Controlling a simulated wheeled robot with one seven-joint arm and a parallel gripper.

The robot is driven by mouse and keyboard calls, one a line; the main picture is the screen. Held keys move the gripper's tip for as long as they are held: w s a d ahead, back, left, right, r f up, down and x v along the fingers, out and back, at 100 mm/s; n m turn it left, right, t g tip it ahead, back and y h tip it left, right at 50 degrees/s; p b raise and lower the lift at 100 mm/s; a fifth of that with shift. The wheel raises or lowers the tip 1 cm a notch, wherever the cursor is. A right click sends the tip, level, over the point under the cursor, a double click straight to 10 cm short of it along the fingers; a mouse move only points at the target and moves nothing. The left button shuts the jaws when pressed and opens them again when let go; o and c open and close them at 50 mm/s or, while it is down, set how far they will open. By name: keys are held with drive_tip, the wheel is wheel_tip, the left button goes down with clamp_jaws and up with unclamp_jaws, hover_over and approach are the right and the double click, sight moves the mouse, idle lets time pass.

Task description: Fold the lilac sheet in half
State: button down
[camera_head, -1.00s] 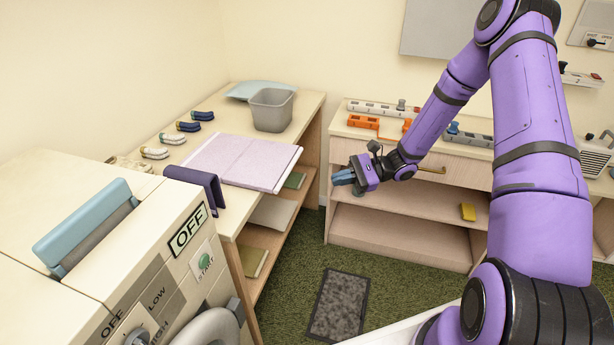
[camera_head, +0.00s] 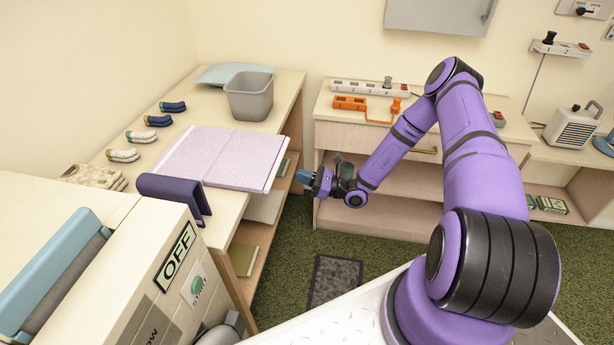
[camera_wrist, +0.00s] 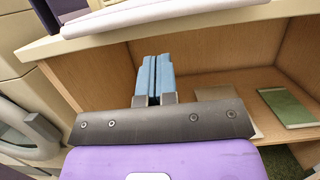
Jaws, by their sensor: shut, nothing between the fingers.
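The lilac sheet (camera_head: 215,156) lies flat and unfolded on the wooden counter, with a faint line across its middle. Its right edge reaches the counter's front edge. In the wrist view the edge of the sheet (camera_wrist: 165,14) shows at the top, above the counter edge. My gripper (camera_head: 303,177) is in front of the counter, to the right of the sheet and apart from it. In the wrist view its blue fingers (camera_wrist: 154,75) are together with nothing between them, pointing toward the open shelf below the counter top.
A dark purple folded piece (camera_head: 178,192) stands at the counter's near end. A washing machine (camera_head: 150,270) stands at the left. A drawer cabinet (camera_head: 335,140) is behind my arm.

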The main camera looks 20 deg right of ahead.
sight(279, 161)
drive_tip(key=f+x, duration=0.2)
drive_tip(key=x, duration=0.5)
drive_tip(key=shift+w+a+r, duration=0.1)
drive_tip(key=shift+a+r, duration=0.05)
drive_tip(key=shift+r, duration=3.2)
drive_tip(key=shift+w+a+r, duration=0.45)
drive_tip(key=shift+a+r, duration=0.15)
drive_tip(key=shift+r, duration=0.3)
drive_tip(key=shift+w+a+r, duration=0.4)
drive_tip(key=shift+a+r, duration=0.25)
drive_tip(key=shift+r, duration=0.3)
drive_tip(key=shift+w+a+r, duration=0.45)
drive_tip(key=shift+a+r, duration=0.15)
drive_tip(key=shift+r, duration=0.3)
drive_tip(key=shift+r+x, duration=0.2)
drive_tip(key=shift+x, duration=1.65)
drive_tip(key=shift+r+x, duration=0.2)
drive_tip(key=shift+x, duration=1.65)
drive_tip(key=shift+d, duration=0.1)
